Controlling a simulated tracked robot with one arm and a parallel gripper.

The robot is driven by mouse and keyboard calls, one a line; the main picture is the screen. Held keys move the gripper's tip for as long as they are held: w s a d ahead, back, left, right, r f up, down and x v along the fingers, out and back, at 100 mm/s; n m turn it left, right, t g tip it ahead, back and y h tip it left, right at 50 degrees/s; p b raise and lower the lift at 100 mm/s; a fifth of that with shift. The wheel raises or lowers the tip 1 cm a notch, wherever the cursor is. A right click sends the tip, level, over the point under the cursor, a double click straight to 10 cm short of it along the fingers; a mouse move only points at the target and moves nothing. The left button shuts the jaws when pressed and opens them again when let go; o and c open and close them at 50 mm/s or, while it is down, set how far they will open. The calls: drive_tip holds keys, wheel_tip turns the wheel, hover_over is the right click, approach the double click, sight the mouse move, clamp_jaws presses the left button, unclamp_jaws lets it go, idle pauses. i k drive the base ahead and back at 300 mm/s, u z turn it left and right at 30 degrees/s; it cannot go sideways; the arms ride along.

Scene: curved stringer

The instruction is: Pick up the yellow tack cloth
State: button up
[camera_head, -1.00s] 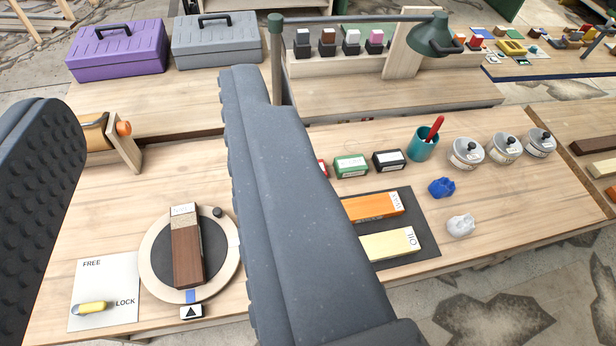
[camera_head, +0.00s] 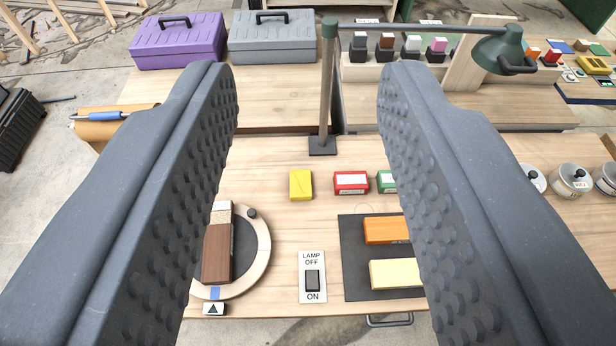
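A small yellow piece (camera_head: 300,185), which looks like the yellow tack cloth, lies flat on the wooden bench in the middle of the view. It is rectangular and block-like; I cannot tell its folds. My gripper (camera_head: 308,75) is open and empty, with one dark studded finger on each side of the picture. The yellow piece shows in the gap between the fingers, and neither finger appears to touch it.
A red box (camera_head: 351,183) and a partly hidden green box (camera_head: 386,181) stand right of it. The lamp post (camera_head: 326,95) rises behind. A lamp switch (camera_head: 312,280), a round board (camera_head: 262,250) and a dark mat (camera_head: 355,270) lie nearer. Bare bench surrounds the yellow piece.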

sight(300, 180)
drive_tip(key=i, duration=0.85)
drive_tip(key=u, duration=0.05)
